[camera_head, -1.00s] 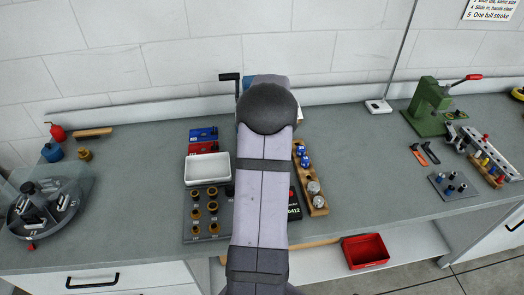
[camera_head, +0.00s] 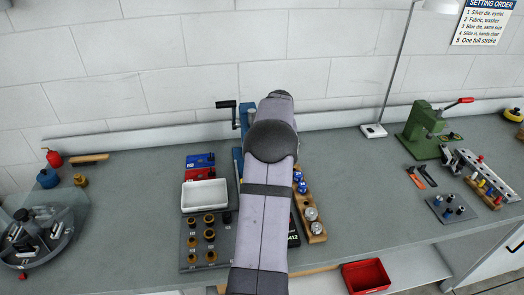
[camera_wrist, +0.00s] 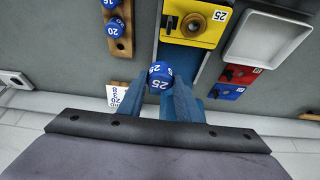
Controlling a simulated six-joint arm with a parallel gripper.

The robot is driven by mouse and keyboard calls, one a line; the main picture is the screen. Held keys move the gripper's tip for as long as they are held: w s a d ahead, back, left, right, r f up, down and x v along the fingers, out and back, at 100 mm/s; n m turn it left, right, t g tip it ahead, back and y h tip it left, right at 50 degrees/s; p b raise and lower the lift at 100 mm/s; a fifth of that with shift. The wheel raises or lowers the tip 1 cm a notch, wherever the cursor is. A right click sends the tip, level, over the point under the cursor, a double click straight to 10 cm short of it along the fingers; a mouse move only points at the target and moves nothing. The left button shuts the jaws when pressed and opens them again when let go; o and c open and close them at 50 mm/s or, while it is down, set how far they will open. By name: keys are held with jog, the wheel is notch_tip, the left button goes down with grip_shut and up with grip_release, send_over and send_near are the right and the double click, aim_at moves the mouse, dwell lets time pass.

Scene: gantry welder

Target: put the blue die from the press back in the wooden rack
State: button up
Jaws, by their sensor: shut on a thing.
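A blue die (camera_wrist: 160,72) marked 25 sits between the fingertips of my gripper (camera_wrist: 159,88) in the wrist view. My gripper is shut on it, and the die is apart from the rack. The wooden rack (camera_wrist: 121,47) is at the upper left there, with blue dies (camera_wrist: 115,26) marked 20 and 16 standing in it. The rack (camera_head: 304,203) is partly behind my arm in the head view. The blue press (camera_wrist: 171,52) carries a yellow block (camera_wrist: 206,38) marked 25 with a brown knob, right of the held die. My arm hides the gripper in the head view.
A white tray (camera_head: 205,195), red and blue boxes (camera_head: 201,161) and a grey plate of several brown dies (camera_head: 187,240) lie left of my arm. A green press (camera_head: 424,130) stands far right. Clear bench lies right of the rack.

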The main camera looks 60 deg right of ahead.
jog(key=s+d+f+m+p, duration=0.1)
jog(key=s+d+f+m, duration=0.1)
jog(key=d, duration=0.3)
jog(key=s+d+f+m+g+h+p, duration=0.1)
jog(key=s+d+f+m, duration=0.1)
jog(key=d, duration=0.3)
jog(key=shift+s+d+f+p, duration=0.15)
jog(key=shift+d+f+p, duration=0.2)
jog(key=shift+f, duration=0.5)
jog(key=shift+f, duration=0.1)
jog(key=shift+a+f+b, duration=0.1)
jog(key=shift+f+b, duration=1.25)
jog(key=shift+f, duration=1.2)
jog(key=shift+f+b, duration=0.45)
jog(key=shift+f, duration=0.1)
jog(key=o, duration=1.3)
jog(key=shift+o, duration=0.2)
jog(key=shift+f, duration=0.1)
